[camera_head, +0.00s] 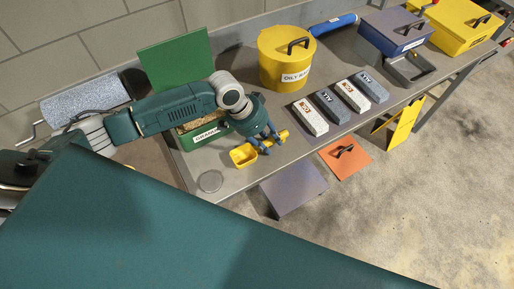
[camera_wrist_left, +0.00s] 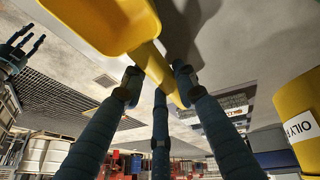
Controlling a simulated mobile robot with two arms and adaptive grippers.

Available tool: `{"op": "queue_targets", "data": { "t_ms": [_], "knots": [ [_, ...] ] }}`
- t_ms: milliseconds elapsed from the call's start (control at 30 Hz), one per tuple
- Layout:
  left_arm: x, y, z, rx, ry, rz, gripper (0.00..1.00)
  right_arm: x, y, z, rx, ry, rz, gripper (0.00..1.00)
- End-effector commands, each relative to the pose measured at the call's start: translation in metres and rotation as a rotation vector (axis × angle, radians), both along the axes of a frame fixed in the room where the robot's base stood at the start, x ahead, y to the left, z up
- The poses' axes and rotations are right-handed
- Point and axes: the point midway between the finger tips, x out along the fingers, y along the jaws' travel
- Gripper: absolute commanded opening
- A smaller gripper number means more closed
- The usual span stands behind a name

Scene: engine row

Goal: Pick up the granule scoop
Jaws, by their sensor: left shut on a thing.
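The yellow granule scoop (camera_head: 243,155) shows in the head view over the left part of the bench. My left gripper (camera_head: 266,143) is shut on its handle, with the bowl sticking out to the left. In the left wrist view the scoop's bowl (camera_wrist_left: 100,22) fills the top, and the fingers of my left gripper (camera_wrist_left: 158,88) close around the handle. I cannot tell how far the scoop is above the bench. My right gripper (camera_wrist_left: 20,45) shows small at the left edge of the wrist view, its fingers spread and empty; the head view does not show it.
A green granule box (camera_head: 205,140) with its raised lid (camera_head: 176,60) stands behind my left arm. A round clear disc (camera_head: 210,181) lies near the bench's front edge. The yellow oily-rag can (camera_head: 286,65) and several labelled blocks (camera_head: 310,117) stand to the right.

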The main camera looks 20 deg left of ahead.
Motion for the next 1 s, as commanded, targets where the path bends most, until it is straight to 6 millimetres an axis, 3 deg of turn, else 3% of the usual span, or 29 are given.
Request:
{"op": "queue_targets", "data": {
  "t_ms": [200,367,800,1000],
  "knots": [
    [0.000,0.000,0.003,0.000,-0.002,0.000,0.06,-0.001,0.000,-0.006,0.001,0.001,0.000,0.40],
    [0.002,0.000,0.025,0.000,-0.005,-0.001,0.06,-0.001,0.000,-0.008,0.001,0.001,0.000,0.40],
    [0.002,-0.001,0.148,-0.002,-0.008,-0.002,0.06,0.000,0.001,-0.026,0.001,0.000,0.000,0.40],
    [0.001,0.000,0.187,-0.001,-0.004,-0.001,0.06,0.000,0.001,-0.029,0.001,-0.001,0.000,0.40]
  ]
}}
